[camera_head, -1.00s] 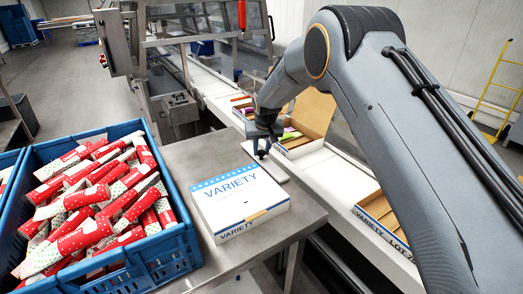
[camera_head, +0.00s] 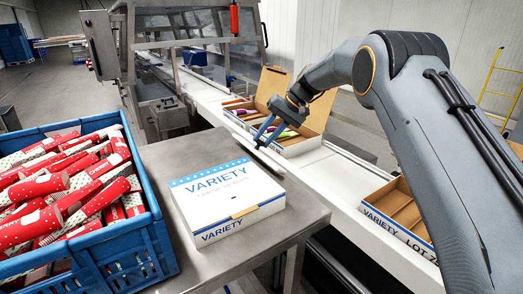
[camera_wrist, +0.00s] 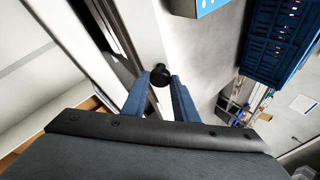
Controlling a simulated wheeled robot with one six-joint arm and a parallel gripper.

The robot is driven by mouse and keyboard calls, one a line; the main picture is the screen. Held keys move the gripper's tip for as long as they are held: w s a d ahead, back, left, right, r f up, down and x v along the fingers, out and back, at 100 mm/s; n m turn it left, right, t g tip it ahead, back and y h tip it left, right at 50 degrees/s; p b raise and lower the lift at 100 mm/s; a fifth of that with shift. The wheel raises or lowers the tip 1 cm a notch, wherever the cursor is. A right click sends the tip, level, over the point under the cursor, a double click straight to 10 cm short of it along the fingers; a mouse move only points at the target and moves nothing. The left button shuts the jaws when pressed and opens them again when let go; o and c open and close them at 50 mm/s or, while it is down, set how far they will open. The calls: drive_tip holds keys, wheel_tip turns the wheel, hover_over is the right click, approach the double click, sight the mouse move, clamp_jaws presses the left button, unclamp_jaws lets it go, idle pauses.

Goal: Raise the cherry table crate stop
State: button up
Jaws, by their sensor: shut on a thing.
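My gripper (camera_head: 264,131) is at the far edge of the steel table, beside the conveyor. In the wrist view its two blue fingers (camera_wrist: 160,82) are shut on a round black knob (camera_wrist: 160,74). The knob is hidden by the fingers in the head view. Below the gripper, a pale narrow strip (camera_head: 258,155), which looks like the crate stop, runs along the table edge; how the knob joins it is not clear. The blue crate of red-and-white cherry lollies (camera_head: 158,237) stands at the left of the head view.
A closed white VARIETY box (camera_head: 228,195) sits on the steel table (camera_head: 175,158). A machine frame (camera_head: 165,112) stands at the back left.

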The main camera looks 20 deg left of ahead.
drive_tip(key=w+d+f+g+y+b, duration=0.1)
drive_tip(key=y+b, duration=0.1)
drive_tip(key=b, duration=0.3)
drive_tip(key=w+d+m+g+y+b, duration=0.1)
drive_tip(key=g+y+b, duration=0.1)
drive_tip(key=b, duration=0.3)
drive_tip(key=w+d+f+m+g+y+b, duration=0.1)
drive_tip(key=g+y+b, duration=0.1)
drive_tip(key=b, duration=0.3)
drive_tip(key=shift+w+d+f+b, duration=0.1)
drive_tip(key=shift+w+f+b, duration=0.25)
drive_tip(key=o, duration=0.9)
drive_tip(key=shift+o, duration=0.6)
drive_tip(key=shift+r, duration=0.1)
wheel_tip(320, 180, up, 10)
drive_tip(key=b, duration=0.1)
